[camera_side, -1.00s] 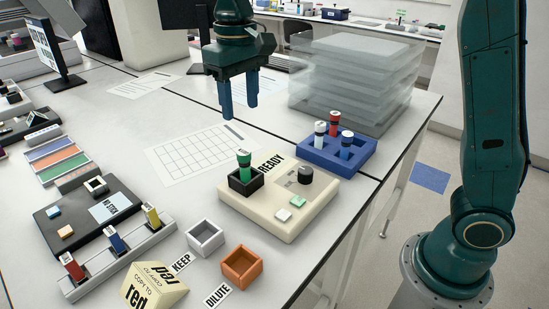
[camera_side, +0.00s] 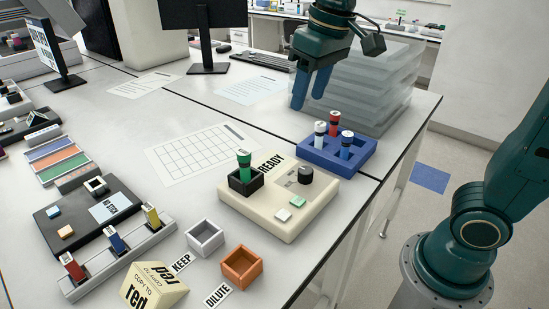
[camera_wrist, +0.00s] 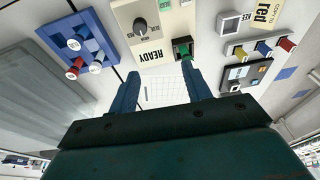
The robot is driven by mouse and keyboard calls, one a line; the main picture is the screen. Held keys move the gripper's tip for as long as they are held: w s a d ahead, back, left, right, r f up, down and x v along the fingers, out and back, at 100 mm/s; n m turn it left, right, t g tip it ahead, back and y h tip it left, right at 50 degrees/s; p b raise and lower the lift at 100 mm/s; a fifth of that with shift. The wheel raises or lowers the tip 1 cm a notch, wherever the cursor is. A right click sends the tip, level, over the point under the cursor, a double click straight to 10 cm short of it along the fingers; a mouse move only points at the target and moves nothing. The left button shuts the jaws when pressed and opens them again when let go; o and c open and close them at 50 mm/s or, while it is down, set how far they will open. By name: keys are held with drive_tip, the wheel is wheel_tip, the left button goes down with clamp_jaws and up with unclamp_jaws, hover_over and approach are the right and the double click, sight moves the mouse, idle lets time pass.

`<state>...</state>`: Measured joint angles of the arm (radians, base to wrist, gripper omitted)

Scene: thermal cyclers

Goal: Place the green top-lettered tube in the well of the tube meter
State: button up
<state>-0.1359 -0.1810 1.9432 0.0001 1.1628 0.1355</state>
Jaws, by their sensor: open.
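The green tube (camera_side: 244,165) stands upright in the dark square well (camera_side: 246,182) of the cream tube meter (camera_side: 262,221), which bears the word READY and a black knob. In the wrist view the green tube (camera_wrist: 184,52) sits in that well, beyond my fingertips. My gripper (camera_side: 311,106) is open and empty. It hangs above the table, behind the meter and up and left of the blue rack. In the wrist view its two fingers (camera_wrist: 160,76) stand apart with nothing between them.
A blue rack (camera_side: 331,166) holds several tubes with red, white and blue parts. Clear stacked trays (camera_side: 375,85) stand behind it. White (camera_side: 205,237) and orange (camera_side: 241,267) open boxes sit at the front, by KEEP and DILUTE labels. A gridded sheet (camera_side: 190,152) lies flat.

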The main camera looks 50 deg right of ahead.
drive_tip(key=s+d+f+t, duration=0.1)
drive_tip(key=s+d+f, duration=0.1)
drive_tip(key=s, duration=0.5)
drive_tip(key=s+d+f+t, duration=0.2)
drive_tip(key=s+f, duration=0.1)
drive_tip(key=s, duration=0.3)
drive_tip(key=shift+s+d+f, duration=0.15)
drive_tip(key=shift+s+f, duration=0.1)
drive_tip(key=shift+s, duration=0.1)
